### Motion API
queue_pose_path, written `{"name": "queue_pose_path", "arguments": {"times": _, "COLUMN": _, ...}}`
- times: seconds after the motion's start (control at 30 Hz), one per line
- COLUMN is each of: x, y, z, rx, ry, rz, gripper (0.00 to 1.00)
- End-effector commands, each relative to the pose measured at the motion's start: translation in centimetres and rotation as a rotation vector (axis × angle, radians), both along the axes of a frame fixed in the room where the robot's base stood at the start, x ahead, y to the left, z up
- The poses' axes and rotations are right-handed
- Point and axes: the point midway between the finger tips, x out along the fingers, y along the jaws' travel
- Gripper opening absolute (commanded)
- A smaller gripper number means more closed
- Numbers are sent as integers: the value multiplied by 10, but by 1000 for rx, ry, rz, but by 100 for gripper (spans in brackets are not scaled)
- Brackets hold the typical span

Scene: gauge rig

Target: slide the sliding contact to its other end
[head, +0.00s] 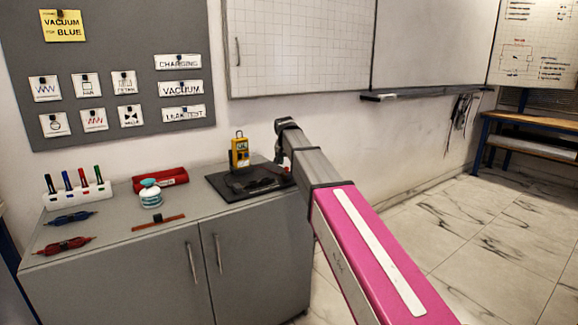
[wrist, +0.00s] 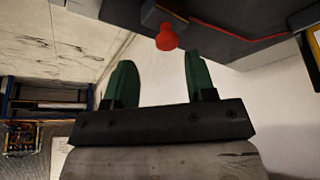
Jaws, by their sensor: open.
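In the wrist view a red knob (wrist: 166,38) sticks out of a dark block on the rig; it looks like the handle of the sliding contact. My gripper (wrist: 160,58) is open, with its two green fingers apart. The knob appears between and just beyond the fingertips; I cannot tell whether it is touched. In the head view the rig's black base (head: 222,188) lies on the grey cabinet, with a yellow meter (head: 240,154) standing on it. My arm reaches to its right side, and the fingers are not clear there. The contact's track is not clear.
The grey cabinet top (head: 110,240) also holds a marker rack (head: 78,194), a red case (head: 160,180), a teal-and-white round item (head: 150,194) and a brown strip (head: 158,222). A red wire (wrist: 250,38) runs near the knob. The wall stands behind; open floor lies to the right.

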Motion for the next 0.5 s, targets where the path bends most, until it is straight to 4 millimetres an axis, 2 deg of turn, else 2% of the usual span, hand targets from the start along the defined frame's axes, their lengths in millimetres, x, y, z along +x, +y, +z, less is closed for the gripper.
{"name": "queue_pose_path", "arguments": {"times": 0.23, "x": -17, "y": 2, "z": 44, "rx": 0, "ry": -2, "rz": -1, "gripper": 50}}
{"name": "queue_pose_path", "arguments": {"times": 0.5, "x": -28, "y": 3, "z": 71, "rx": -1, "ry": -2, "rz": -3, "gripper": 50}}
